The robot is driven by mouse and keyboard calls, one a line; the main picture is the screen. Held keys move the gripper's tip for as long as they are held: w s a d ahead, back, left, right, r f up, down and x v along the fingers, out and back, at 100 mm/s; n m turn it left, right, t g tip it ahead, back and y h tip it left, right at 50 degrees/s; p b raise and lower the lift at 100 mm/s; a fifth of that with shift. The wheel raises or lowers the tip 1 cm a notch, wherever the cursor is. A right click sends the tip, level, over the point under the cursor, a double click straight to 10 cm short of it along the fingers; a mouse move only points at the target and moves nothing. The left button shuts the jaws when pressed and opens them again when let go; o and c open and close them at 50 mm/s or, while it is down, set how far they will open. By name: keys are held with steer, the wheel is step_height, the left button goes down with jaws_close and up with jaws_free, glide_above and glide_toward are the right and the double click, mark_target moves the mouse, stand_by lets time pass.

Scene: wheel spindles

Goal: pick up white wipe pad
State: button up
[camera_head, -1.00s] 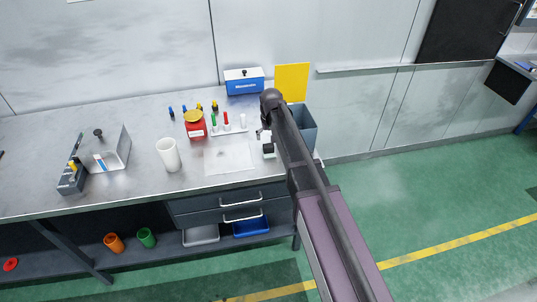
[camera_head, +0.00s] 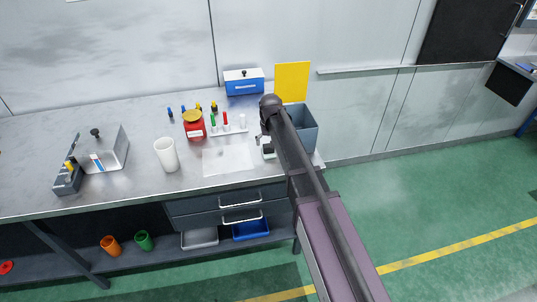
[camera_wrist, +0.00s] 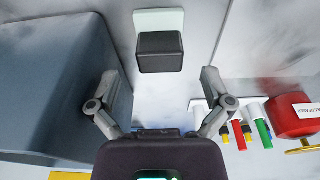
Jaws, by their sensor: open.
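A pale, whitish pad (camera_wrist: 158,21) lies on the bench with a dark block (camera_wrist: 160,52) on or against it. I cannot tell if the two are one piece. In the head view this pale pad (camera_head: 267,141) shows beside my arm, at the bench's right end, partly hidden. My gripper (camera_wrist: 158,76) is open and empty in the wrist view, its fingers spread either side of the dark block's near edge, apart from it. In the head view my arm hides the gripper.
A grey-blue bin (camera_wrist: 60,75) stands close to one finger. On the other side are a rack of coloured markers (camera_wrist: 247,125) and a red container (camera_wrist: 291,115). A white sheet (camera_head: 228,159), a white cylinder (camera_head: 167,155) and a blue box (camera_head: 244,82) are also on the bench.

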steer(key=shift+w+f+b, duration=0.2)
steer(key=shift+f+b, duration=0.85)
steer(key=shift+f, duration=0.3)
steer(key=c, duration=1.3)
steer(key=shift+r, duration=0.15)
step_height(320, 180, up, 4)
steer(key=p, duration=0.4)
steer(key=shift+f, duration=0.25)
steer(key=s+d+r+p, duration=0.1)
steer(key=s+d, duration=0.3)
steer(key=s, duration=1.1)
steer(key=shift+s, duration=0.25)
steer(key=shift+d+r, duration=0.1)
